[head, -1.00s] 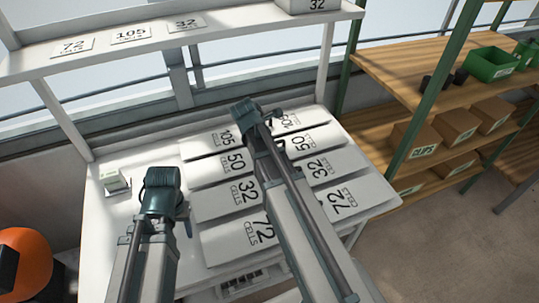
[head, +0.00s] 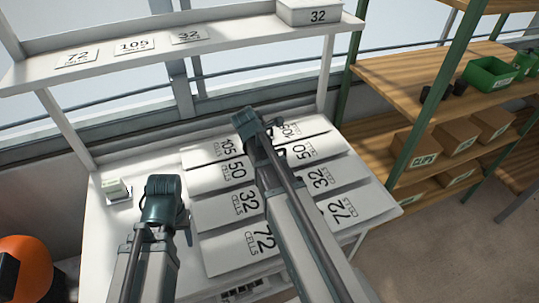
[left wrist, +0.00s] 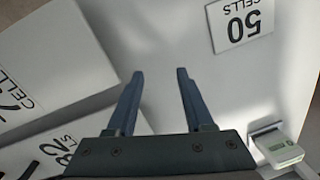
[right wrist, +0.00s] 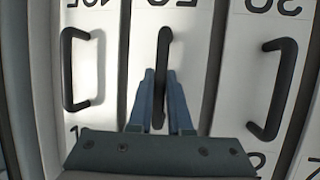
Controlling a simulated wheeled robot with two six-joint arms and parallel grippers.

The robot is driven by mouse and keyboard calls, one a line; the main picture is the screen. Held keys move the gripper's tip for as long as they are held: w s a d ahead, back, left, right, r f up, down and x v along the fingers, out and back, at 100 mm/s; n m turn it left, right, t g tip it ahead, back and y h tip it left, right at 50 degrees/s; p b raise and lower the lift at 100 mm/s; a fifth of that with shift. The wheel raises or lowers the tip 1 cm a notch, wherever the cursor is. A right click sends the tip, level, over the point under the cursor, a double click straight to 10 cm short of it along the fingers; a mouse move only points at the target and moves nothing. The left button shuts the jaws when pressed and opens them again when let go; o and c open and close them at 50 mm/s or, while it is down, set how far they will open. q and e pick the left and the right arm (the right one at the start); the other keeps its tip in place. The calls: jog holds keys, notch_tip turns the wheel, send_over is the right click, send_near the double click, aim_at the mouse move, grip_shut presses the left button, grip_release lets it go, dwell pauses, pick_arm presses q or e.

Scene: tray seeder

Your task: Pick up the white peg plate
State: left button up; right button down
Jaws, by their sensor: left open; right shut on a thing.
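My right gripper (right wrist: 161,90) is shut on the upright black handle (right wrist: 163,55) of the middle white plate (right wrist: 145,25), whose upside-down label seems to read 50. In the head view my right gripper (head: 249,122) is over the upper middle of the columns, its arm covering part of them. My left gripper (left wrist: 158,90) is open and empty above the bench; in the head view (head: 163,187) it is left of the plates.
The left wrist view shows a 50-cells card (left wrist: 242,22) on the white surface and a small box with a green label (left wrist: 280,150). A white shelf (head: 215,55) with label cards runs above the bench. Wooden shelves (head: 400,75) with bins and cartons stand at right.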

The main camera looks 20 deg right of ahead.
notch_tip(320, 180, up, 9)
jog(key=p, duration=0.9)
jog(key=shift+r, duration=0.2)
jog(key=shift+a, duration=0.1)
